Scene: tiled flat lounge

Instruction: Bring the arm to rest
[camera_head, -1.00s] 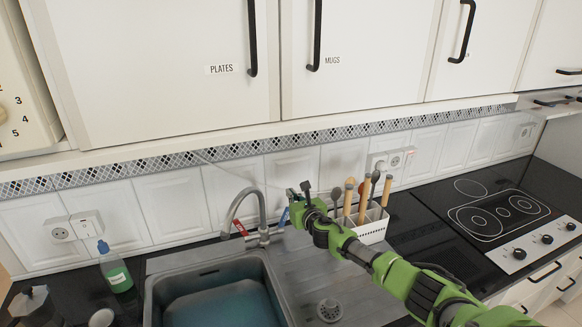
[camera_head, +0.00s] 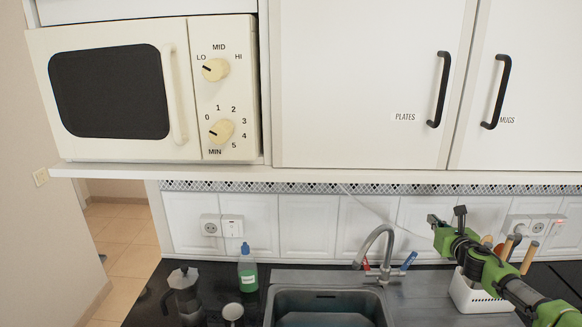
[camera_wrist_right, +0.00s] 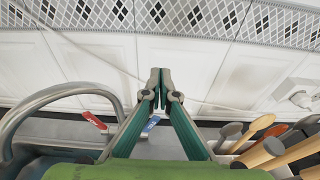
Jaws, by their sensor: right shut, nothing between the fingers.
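My right arm comes in from the lower right in the head view, green and black, with its gripper (camera_head: 446,219) in front of the tiled wall, right of the tap. In the right wrist view the gripper (camera_wrist_right: 157,90) has its two fingertips together with nothing between them. It points towards the white wall panels, with the tap on its left and the utensil holder on its right. My left gripper is not in view.
The grey tap (camera_head: 388,245) arches over the sink (camera_head: 325,290). A white utensil holder (camera_head: 478,296) with wooden-handled tools stands close behind my right arm. A green soap bottle (camera_head: 248,273) and a moka pot (camera_head: 184,298) stand left. A microwave (camera_head: 110,95) and cupboards (camera_head: 370,60) hang above.

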